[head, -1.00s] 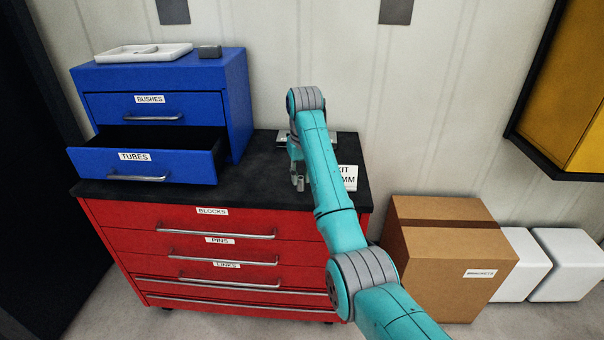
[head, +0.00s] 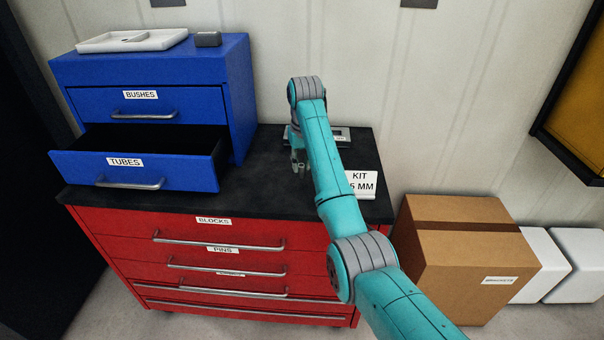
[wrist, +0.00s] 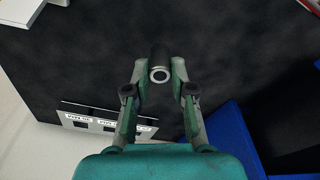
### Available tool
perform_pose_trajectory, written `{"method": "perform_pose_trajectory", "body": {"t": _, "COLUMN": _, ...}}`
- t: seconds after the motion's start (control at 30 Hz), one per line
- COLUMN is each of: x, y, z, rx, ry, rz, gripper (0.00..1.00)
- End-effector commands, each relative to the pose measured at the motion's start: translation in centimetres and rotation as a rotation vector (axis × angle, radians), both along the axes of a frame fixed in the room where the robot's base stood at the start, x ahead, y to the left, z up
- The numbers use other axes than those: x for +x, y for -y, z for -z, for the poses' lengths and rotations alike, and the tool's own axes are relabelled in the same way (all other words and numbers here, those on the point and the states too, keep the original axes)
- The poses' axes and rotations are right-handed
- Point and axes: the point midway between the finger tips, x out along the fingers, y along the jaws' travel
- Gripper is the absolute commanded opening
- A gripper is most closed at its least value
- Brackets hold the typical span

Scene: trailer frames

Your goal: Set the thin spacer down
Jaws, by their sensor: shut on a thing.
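My gripper (wrist: 159,80) is shut on a small tube-shaped spacer (wrist: 160,74), dark on the outside with a pale ring at its near end. In the head view my gripper (head: 299,166) is over the black worktop, right of the open blue drawer. The spacer is too small there to make out clearly. I cannot tell whether it touches the worktop. A flat grey kit tray (wrist: 88,109) with dark openings and white labels lies apart from the spacer in the wrist view. In the head view my arm hides part of this tray (head: 343,131).
A "KIT 5 MM" sign (head: 362,184), partly hidden by my arm, stands at the right of the worktop (head: 255,190). The blue cabinet (head: 240,100) has its TUBES drawer (head: 190,172) open. A white tray (head: 165,40) and a dark block (head: 208,39) sit on top. A cardboard box (head: 450,260) stands right.

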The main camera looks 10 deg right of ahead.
Motion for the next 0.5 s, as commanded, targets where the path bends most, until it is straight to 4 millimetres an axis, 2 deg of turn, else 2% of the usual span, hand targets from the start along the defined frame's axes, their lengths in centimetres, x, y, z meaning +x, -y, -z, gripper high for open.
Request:
{"method": "perform_pose_trajectory", "body": {"t": 0.17, "x": -0.1, "y": 0.0, "z": 1.1, "rx": 0.000, "ry": 0.000, "rz": 0.000, "gripper": 0.00}}
{"method": "perform_pose_trajectory", "body": {"t": 0.4, "x": -0.5, "y": 0.1, "z": 4.1, "rx": 0.000, "ry": -0.001, "rz": 0.000, "gripper": 0.00}}
{"method": "perform_pose_trajectory", "body": {"t": 0.5, "x": -0.5, "y": 0.1, "z": 4.4, "rx": 0.000, "ry": 0.001, "rz": 0.000, "gripper": 0.00}}
